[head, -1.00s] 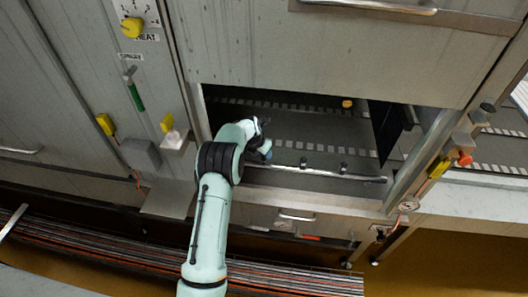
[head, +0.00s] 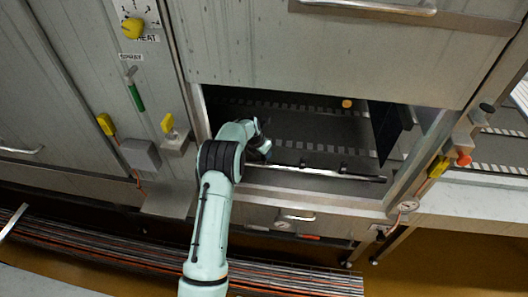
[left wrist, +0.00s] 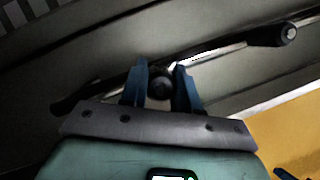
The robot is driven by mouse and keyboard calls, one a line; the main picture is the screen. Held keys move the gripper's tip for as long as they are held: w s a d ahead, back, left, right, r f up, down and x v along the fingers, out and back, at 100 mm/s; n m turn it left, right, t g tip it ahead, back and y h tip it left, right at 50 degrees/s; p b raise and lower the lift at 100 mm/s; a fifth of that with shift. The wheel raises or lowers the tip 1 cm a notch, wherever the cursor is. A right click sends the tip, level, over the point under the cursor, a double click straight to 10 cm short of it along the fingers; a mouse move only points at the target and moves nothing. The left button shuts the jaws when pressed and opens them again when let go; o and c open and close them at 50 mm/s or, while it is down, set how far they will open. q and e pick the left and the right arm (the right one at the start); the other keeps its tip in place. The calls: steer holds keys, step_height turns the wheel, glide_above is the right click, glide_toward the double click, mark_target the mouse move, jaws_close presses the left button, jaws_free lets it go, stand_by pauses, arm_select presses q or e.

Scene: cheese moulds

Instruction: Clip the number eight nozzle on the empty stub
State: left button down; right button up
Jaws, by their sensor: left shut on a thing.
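A thin metal spray bar (head: 325,174) runs across the opening of the machine, with small dark nozzles (head: 342,167) along it. My left gripper (head: 264,150) is at the bar's left part, inside the opening. In the left wrist view its two blue fingers (left wrist: 163,88) are shut on a dark round nozzle (left wrist: 162,82), with the bar (left wrist: 215,50) passing close behind. I cannot tell whether this nozzle touches a stub. Another dark round fitting (left wrist: 287,33) is farther along the bar at the right. No number is readable. My right gripper is not in view.
A dark conveyor (head: 310,128) with pale dashes lies behind the bar, carrying a small yellow piece (head: 347,103). A dark flap (head: 385,132) hangs at the opening's right. A grey box (head: 141,153) and yellow-handled switches (head: 106,124) are at the left.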

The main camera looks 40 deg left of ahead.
arm_select(q)
steer(key=shift+f, duration=1.45)
stand_by(0.6)
steer(key=c, duration=0.8)
jaws_free()
steer(key=shift+o, duration=0.2)
steer(key=v, duration=1.3)
steer(key=shift+r+b, duration=0.15)
steer(key=shift+b, duration=0.2)
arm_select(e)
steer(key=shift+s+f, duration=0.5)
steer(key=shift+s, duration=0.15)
